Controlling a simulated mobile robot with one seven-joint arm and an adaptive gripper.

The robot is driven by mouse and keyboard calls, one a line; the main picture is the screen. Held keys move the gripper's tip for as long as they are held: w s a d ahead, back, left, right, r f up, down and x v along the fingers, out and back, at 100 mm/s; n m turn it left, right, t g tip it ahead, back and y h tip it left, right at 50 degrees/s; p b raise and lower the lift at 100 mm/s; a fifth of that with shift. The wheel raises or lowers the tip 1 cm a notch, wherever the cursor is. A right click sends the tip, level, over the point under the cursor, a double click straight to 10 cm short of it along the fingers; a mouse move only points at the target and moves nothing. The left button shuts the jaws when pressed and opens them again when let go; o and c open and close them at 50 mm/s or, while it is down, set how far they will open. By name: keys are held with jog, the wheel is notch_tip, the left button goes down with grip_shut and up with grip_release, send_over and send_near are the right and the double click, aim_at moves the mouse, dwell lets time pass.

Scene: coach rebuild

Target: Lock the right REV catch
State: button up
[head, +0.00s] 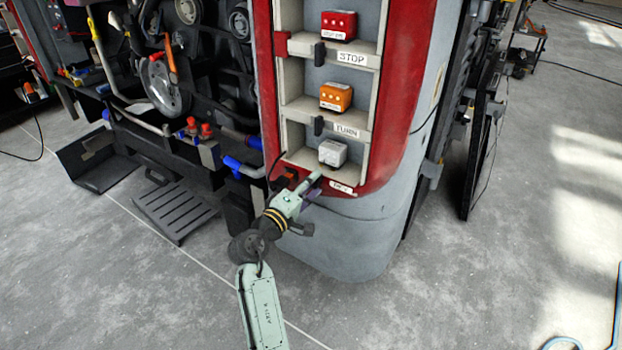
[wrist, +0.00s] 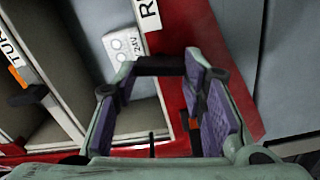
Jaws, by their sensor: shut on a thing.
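The REV lamp (head: 333,152) is a white block in the lowest bay of the coach's rear panel; it also shows in the wrist view (wrist: 122,45). My gripper (head: 312,180) is at the lower edge of that bay, below and left of the lamp. In the wrist view its purple-padded fingers (wrist: 160,75) are closed on a dark bar, which looks like the REV catch (wrist: 160,65). In the head view the catch is hidden by the gripper. How far the catch is turned cannot be told.
Above are the TURN bay with an orange lamp (head: 336,97) and black catch (head: 318,126), and the STOP bay with a red lamp (head: 338,25) and black catch (head: 319,53). A slotted dark panel (head: 175,210) lies left.

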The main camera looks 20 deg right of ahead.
jog(key=shift+n+p, duration=0.75)
jog(key=shift+n, duration=0.45)
jog(key=o, duration=1.2)
jog(key=shift+c, duration=0.2)
jog(key=shift+f, duration=0.1)
jog(key=v, duration=1.2)
